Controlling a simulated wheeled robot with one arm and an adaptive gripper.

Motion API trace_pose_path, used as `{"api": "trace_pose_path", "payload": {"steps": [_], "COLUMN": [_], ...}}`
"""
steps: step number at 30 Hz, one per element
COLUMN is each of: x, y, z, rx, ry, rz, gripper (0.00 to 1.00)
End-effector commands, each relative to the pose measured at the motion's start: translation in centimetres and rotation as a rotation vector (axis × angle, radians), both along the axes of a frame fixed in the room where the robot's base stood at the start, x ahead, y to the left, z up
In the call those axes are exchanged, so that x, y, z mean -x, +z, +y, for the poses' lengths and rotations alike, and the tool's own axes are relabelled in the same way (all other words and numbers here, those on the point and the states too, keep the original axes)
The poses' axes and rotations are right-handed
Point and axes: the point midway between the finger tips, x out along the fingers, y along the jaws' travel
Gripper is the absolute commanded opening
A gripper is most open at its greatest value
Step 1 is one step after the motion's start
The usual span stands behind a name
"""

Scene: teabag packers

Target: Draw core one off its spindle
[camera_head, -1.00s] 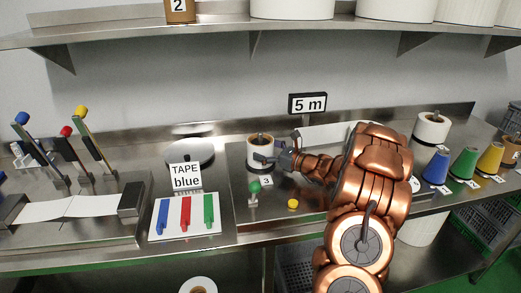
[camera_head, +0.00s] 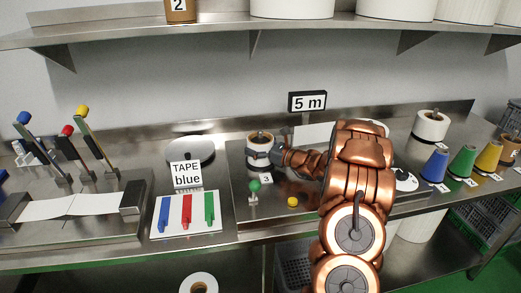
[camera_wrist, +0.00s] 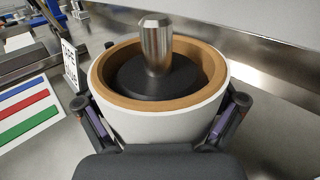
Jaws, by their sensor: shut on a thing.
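A short white-sided core (camera_head: 259,143) with a brown inner ring stands on the bench at mid-picture in the head view, behind a small card reading 3. In the wrist view, the core (camera_wrist: 160,125) sits around a metal spindle (camera_wrist: 156,42) that rises from a black disc inside it. My gripper (camera_head: 260,155) is shut on the core from its right and front side. In the wrist view, one finger of my gripper (camera_wrist: 163,118) lies on each side of the white wall. The core's underside is hidden, so I cannot tell whether it is lifted.
A green knob (camera_head: 254,187) and a yellow button (camera_head: 292,202) stand in front of the core. The TAPE blue sign (camera_head: 186,175) and a board with coloured bars (camera_head: 187,215) are to the left. A white roll (camera_head: 431,125) and coloured cones (camera_head: 463,161) stand right.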

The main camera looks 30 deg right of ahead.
Motion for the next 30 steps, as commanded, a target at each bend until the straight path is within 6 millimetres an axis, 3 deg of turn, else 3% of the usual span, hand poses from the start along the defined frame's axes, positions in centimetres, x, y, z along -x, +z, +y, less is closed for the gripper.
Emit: {"api": "trace_pose_path", "payload": {"steps": [11,30], "x": [0.0,-0.1], "y": [0.6,9.3], "z": [0.0,0.0], "rx": [0.001,0.003], "ry": [0.001,0.001], "rz": [-0.003,-0.002], "gripper": [0.57,0.57]}}
